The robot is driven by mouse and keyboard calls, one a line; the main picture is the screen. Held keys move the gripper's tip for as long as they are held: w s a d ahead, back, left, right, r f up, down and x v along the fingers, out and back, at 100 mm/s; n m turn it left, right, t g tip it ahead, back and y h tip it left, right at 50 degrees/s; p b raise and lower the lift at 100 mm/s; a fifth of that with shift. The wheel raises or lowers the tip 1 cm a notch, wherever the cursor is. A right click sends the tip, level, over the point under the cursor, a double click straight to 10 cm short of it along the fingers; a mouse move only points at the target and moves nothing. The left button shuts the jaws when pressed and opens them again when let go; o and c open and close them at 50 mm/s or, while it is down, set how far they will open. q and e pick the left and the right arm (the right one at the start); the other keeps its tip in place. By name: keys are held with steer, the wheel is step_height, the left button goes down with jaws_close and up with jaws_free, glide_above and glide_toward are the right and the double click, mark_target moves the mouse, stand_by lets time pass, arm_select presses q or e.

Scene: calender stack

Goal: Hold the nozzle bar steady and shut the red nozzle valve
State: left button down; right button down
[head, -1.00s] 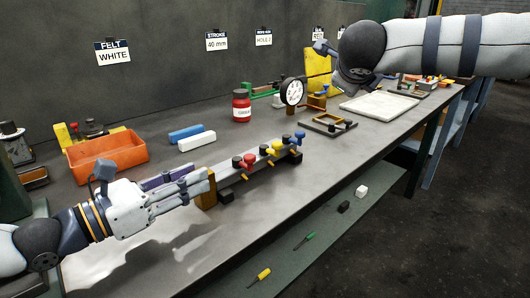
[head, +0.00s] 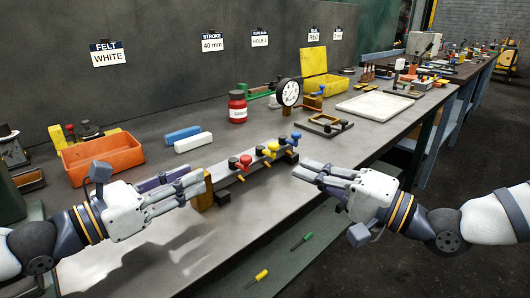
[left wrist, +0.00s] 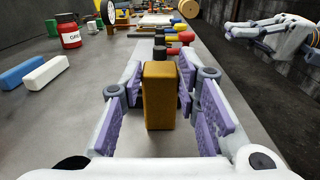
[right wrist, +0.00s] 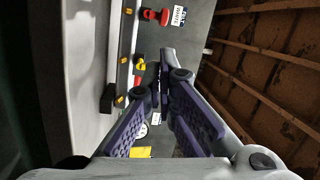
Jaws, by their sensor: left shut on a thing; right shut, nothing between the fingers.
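The nozzle bar (head: 250,170) lies along the bench with red, yellow and blue valves on it. The red nozzle valve (head: 243,162) is the one nearest my left gripper; red knobs also show in the left wrist view (left wrist: 186,37). The yellow valve (head: 270,149) is in the middle and the blue valve (head: 296,137) at the far end. My left gripper (head: 203,183) is shut on the bar's brown end block (left wrist: 160,95), which stands between its pads. My right gripper (head: 298,170) is shut and empty, in front of the bar's far half, apart from the red valve.
Behind the bar are a white block (head: 193,142), a blue block (head: 183,133), a red jar (head: 237,106) and a dial gauge (head: 288,92). An orange bin (head: 102,157) stands at left. A lower shelf with a green-handled tool (head: 302,241) runs along the front.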

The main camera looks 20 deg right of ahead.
mark_target(241, 162)
steer(key=x, duration=1)
steer(key=shift+a+r+m+t+h, duration=0.3)
steer(key=shift+t+h, duration=0.1)
steer(key=shift+s+m+t+h, duration=0.1)
steer(key=shift+m+t+h, duration=0.4)
steer(key=shift+h, duration=0.1)
steer(key=shift+s+m+h, duration=0.15)
steer(key=shift+m+h, duration=0.25)
steer(key=shift+h, duration=0.3)
steer(key=shift+s+f+m+h, duration=0.2)
steer(key=shift+f+m+h, duration=0.1)
steer(key=shift+h, duration=0.2)
steer(key=shift+s, duration=0.1)
